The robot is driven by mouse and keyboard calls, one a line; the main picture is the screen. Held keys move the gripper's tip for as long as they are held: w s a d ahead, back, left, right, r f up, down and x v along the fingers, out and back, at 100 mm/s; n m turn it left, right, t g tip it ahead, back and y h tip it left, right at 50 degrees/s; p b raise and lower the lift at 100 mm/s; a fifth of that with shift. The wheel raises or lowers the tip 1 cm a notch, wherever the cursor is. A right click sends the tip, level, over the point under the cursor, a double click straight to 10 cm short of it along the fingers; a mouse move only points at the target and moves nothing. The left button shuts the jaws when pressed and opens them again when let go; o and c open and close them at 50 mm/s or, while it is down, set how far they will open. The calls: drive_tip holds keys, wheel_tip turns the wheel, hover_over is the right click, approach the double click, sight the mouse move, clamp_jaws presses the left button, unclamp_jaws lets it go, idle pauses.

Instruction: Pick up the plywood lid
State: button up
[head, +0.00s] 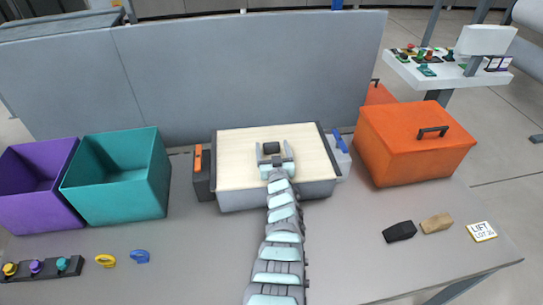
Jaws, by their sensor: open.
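The plywood lid (238,150) is a pale wooden panel lying flat on top of a grey box (237,200) in the middle of the table. A small dark knob (271,148) stands near the middle of the lid. My gripper (274,150) is over the lid, its two fingers apart on either side of the knob. Whether the fingers touch the knob or the lid cannot be told from this view. My arm covers the front middle of the lid and box.
Left are a purple bin (38,190) and a teal bin (115,180); right is an orange case (415,145). A dark holder with an orange item (199,160) flanks the box. Black (399,231) and tan (436,223) blocks lie front right. A grey panel (240,70) stands behind.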

drive_tip(key=shift+c, duration=0.6)
clamp_jaws()
drive_tip(key=shift+r, duration=0.1)
